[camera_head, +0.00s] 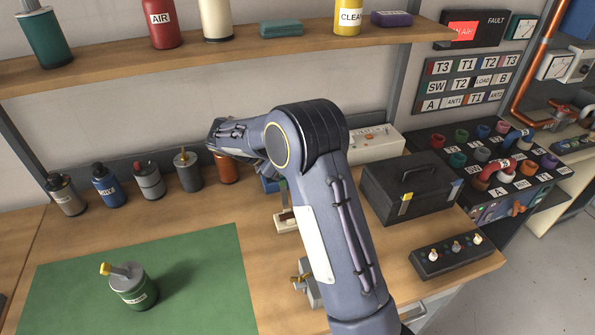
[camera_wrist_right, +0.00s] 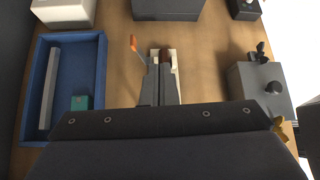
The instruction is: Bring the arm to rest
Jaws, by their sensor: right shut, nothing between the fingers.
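My right arm enters the head view from the bottom and bends at a dark elbow, its forearm pointing left above the back of the bench. Its gripper is hidden behind the arm there. In the right wrist view my right gripper (camera_wrist_right: 161,68) shows as narrow grey fingers, shut and empty. Beyond the fingertips, a small white-based device (camera_wrist_right: 175,57) with a dark red part is partly covered by them, and an orange-tipped lever (camera_wrist_right: 134,44) stands beside it. I cannot tell whether the fingers touch it. My left gripper is not in view.
A green mat (camera_head: 195,262) holds a can with a yellow nozzle (camera_head: 133,287). Several bottles line the back. A blue tray (camera_wrist_right: 102,68) lies left of my fingers; a grey box with knobs (camera_wrist_right: 258,95) stands right. A dark toolbox (camera_head: 410,187) and overhead shelf (camera_head: 240,50) limit room.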

